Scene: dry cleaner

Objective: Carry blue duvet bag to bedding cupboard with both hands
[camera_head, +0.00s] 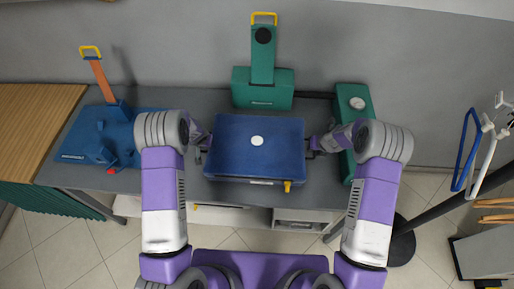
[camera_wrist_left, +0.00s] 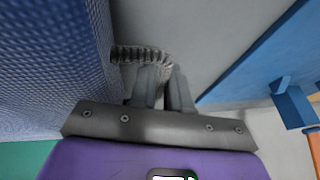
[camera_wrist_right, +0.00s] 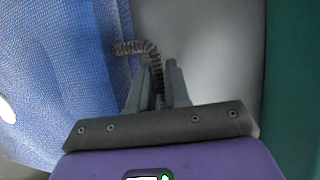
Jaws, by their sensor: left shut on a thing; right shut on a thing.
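The blue duvet bag (camera_head: 255,160) is a dark blue box-like bag with a white round spot on top and a yellow tag at its front edge. It is at the grey counter between my two grippers; I cannot tell whether it touches the top. My left gripper (camera_head: 205,146) is at its left side, shut on a ribbed grey handle (camera_wrist_left: 140,54) of the bag. My right gripper (camera_head: 318,145) is at its right side, shut on the other ribbed handle (camera_wrist_right: 135,47). The bedding cupboard is not identifiable in these views.
The grey counter (camera_head: 225,205) holds a blue press device (camera_head: 95,140) at left, a green machine (camera_head: 262,88) behind the bag and a green box (camera_head: 356,105) at right. A dark pole and a rack with hangers (camera_head: 475,150) stand at right. A slatted wooden unit (camera_head: 35,115) is at far left.

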